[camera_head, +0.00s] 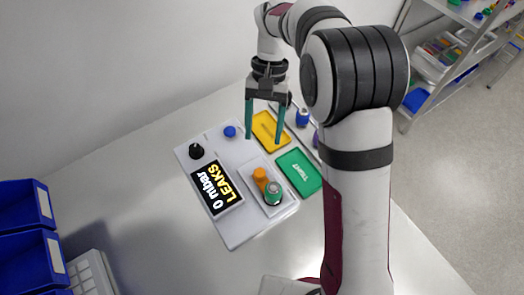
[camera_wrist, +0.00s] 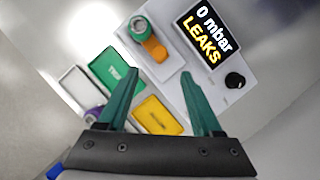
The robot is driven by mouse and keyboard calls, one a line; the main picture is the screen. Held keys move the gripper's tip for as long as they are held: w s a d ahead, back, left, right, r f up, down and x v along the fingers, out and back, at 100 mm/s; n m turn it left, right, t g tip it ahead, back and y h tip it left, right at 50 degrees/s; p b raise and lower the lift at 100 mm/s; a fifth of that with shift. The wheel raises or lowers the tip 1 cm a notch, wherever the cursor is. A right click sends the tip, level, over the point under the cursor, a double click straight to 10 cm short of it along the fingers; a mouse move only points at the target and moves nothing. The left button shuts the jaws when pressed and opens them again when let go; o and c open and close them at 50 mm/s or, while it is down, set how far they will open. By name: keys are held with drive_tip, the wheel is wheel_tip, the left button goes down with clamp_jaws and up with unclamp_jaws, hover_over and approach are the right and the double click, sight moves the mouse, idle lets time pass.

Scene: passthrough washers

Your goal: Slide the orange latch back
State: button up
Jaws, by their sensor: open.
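The orange latch (camera_head: 260,178) sits on the light grey test device, right beside a green cylindrical part with a metal top (camera_head: 272,192). In the wrist view the orange latch (camera_wrist: 155,49) lies ahead of my fingers, below the green cylindrical part (camera_wrist: 140,28). My gripper (camera_head: 263,138) is open and empty, its two teal fingers pointing down above the far part of the device, apart from the latch. In the wrist view my gripper (camera_wrist: 160,75) shows the fingers wide apart, with the latch beyond and between their tips.
The device's display (camera_head: 216,189) reads "0 mbar LEAKS", with a black knob (camera_head: 196,151) and a blue button (camera_head: 229,131) nearby. A green tray (camera_head: 299,172) and a yellow tray (camera_head: 268,128) lie alongside. Blue bins (camera_head: 25,205) stand at the left. Bare table lies in front.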

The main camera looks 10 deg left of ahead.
sight(260, 171)
drive_tip(key=x, duration=1.1)
clamp_jaws()
drive_tip(key=shift+w, duration=0.1)
idle(0.8)
